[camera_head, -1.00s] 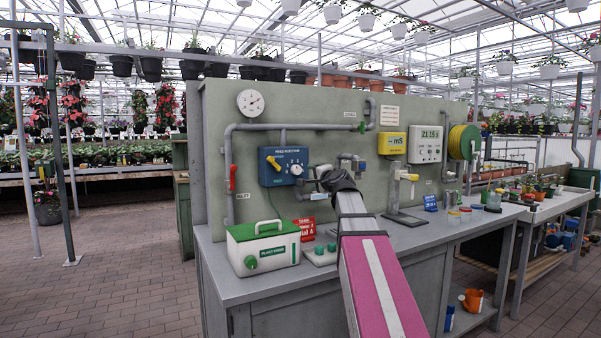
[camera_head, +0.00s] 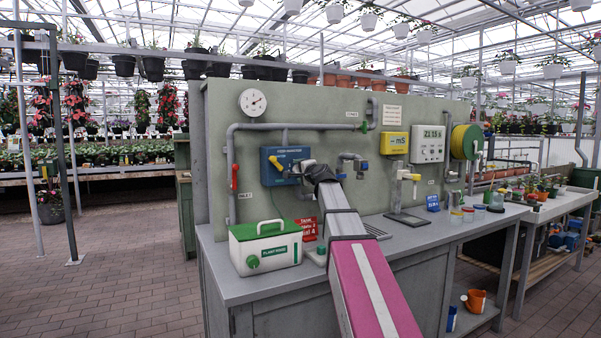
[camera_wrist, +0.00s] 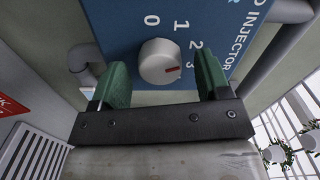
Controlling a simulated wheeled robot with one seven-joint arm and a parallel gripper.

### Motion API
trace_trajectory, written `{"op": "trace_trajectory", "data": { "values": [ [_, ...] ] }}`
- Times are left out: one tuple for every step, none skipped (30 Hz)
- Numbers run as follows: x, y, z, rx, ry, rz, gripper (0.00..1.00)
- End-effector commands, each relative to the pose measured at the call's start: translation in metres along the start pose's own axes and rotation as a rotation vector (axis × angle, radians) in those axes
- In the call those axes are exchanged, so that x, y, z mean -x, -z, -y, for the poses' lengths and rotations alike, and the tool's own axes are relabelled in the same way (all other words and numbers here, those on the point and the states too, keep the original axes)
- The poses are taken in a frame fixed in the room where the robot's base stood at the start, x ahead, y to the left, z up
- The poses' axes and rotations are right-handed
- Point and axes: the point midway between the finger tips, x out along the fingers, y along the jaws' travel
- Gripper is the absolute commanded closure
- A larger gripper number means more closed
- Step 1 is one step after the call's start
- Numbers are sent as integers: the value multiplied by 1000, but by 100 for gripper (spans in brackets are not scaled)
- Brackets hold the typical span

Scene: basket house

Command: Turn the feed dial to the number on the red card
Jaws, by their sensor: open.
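The blue feed injector box (camera_head: 278,167) is on the back panel; its yellow lever shows, while its dial is mostly hidden by my gripper (camera_head: 308,169). In the wrist view the pale round dial (camera_wrist: 154,58) has a red mark pointing right, close to the 3. The numbers 0, 1, 2 and 3 show around it. My gripper (camera_wrist: 162,72) is open, with a green finger on each side of the dial and visible gaps between. The red card (camera_head: 307,228) stands on the bench; its small text is partly legible and appears to end in a 4.
A white box with green lid (camera_head: 265,247) stands at the bench's front left. A red-handled valve (camera_head: 234,178) and pipes are left of the injector. A tap stand (camera_head: 400,195), a yellow meter (camera_head: 394,143) and a hose reel (camera_head: 464,142) are to the right.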

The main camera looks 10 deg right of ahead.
Motion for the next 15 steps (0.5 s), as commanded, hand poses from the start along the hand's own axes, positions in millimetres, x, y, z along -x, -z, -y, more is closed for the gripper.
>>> {"op": "trace_trajectory", "data": {
  "values": [
    [-3, 0, 0, 0, 0, 0, 30],
    [-3, 0, 0, 0, 0, 0, 30],
    [-3, 0, 0, 0, 0, 0, 30],
    [-3, 0, 0, 0, 0, 0, 30],
    [-3, 0, 0, 0, 0, 0, 30],
    [-3, 0, 0, 0, 0, 0, 30],
    [-2, 0, 0, 0, 0, 0, 30],
    [-2, 0, 0, 0, 0, 0, 30],
    [-2, 0, 0, 0, 0, 0, 40],
    [-2, 0, 0, 0, 0, 0, 50],
    [-2, 0, 0, 0, 0, 0, 59],
    [-2, 0, 0, 0, 0, 0, 72],
    [-2, 0, 0, 0, 0, 0, 79],
    [-2, 0, 0, 0, 0, 0, 79],
    [-2, 0, 0, 0, 0, 0, 79]
  ]
}}
